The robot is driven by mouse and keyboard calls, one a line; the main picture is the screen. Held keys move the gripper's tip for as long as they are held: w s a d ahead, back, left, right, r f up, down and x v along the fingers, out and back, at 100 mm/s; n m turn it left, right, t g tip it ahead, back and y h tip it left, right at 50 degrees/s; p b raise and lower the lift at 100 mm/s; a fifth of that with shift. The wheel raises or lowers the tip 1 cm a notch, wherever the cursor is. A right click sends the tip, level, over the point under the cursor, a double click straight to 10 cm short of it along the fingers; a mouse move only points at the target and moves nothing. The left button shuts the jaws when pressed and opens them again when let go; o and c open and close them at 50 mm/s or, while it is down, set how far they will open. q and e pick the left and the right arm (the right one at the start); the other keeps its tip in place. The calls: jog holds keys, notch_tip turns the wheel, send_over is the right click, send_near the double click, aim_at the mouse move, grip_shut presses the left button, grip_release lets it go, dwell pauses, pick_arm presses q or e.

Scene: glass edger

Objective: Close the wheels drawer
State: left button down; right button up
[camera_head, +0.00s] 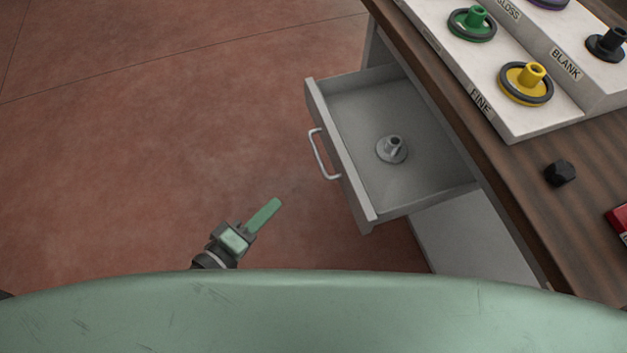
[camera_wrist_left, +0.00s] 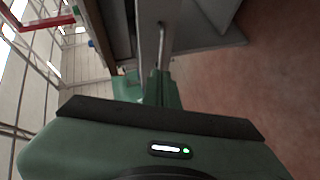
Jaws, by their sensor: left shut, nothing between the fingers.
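The wheels drawer (camera_head: 346,160) is a grey drawer standing pulled out from the bench, with a silver bar handle (camera_head: 319,154) on its front. One grey wheel (camera_head: 392,149) with a hub lies inside on the drawer floor. My left gripper (camera_head: 276,204) is shut and empty, apart from the drawer, in front of it and to the lower left of the handle. In the left wrist view its green fingers (camera_wrist_left: 161,84) point towards grey furniture parts, which are too cropped to name surely. My right gripper is not in view.
The wooden bench top (camera_head: 520,180) carries a pale stepped rack (camera_head: 525,122) with green, yellow and black wheels and labels. A black knob-like piece (camera_head: 560,173) and a red object (camera_head: 619,220) lie on the bench. The reddish floor left of the drawer is clear.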

pick_arm(q)
jog(key=s+d+f+p+x, duration=0.1)
jog(key=d+x, duration=0.1)
jog(key=x, duration=1)
jog(key=shift+d, duration=0.25)
jog(key=shift+s, duration=0.1)
